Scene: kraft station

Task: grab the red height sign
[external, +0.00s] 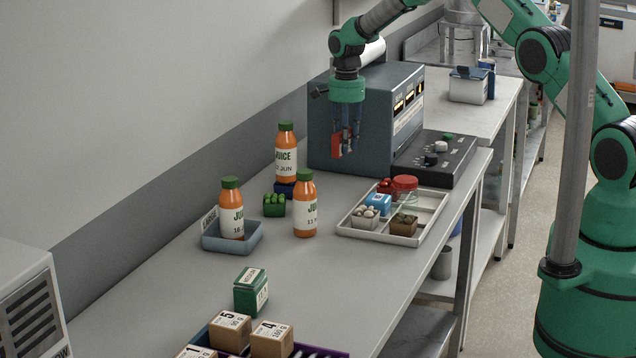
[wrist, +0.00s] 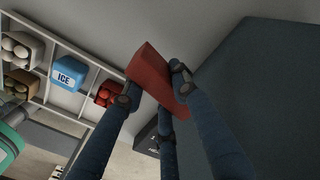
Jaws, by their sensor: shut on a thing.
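The red height sign (external: 337,146) is a small red block held between the fingers of my gripper (external: 346,150), above the table in front of the grey machine. In the wrist view the red sign (wrist: 153,75) is tilted between the blue fingertips of my gripper (wrist: 152,88), which touch it on both sides. Any writing on the sign is not visible. Part of the sign is hidden behind the fingers.
The grey machine (external: 378,110) stands close to my gripper. Orange juice bottles (external: 286,160) stand to the left, one in a blue tray (external: 248,243). A white divided tray (external: 432,206) holds small containers.

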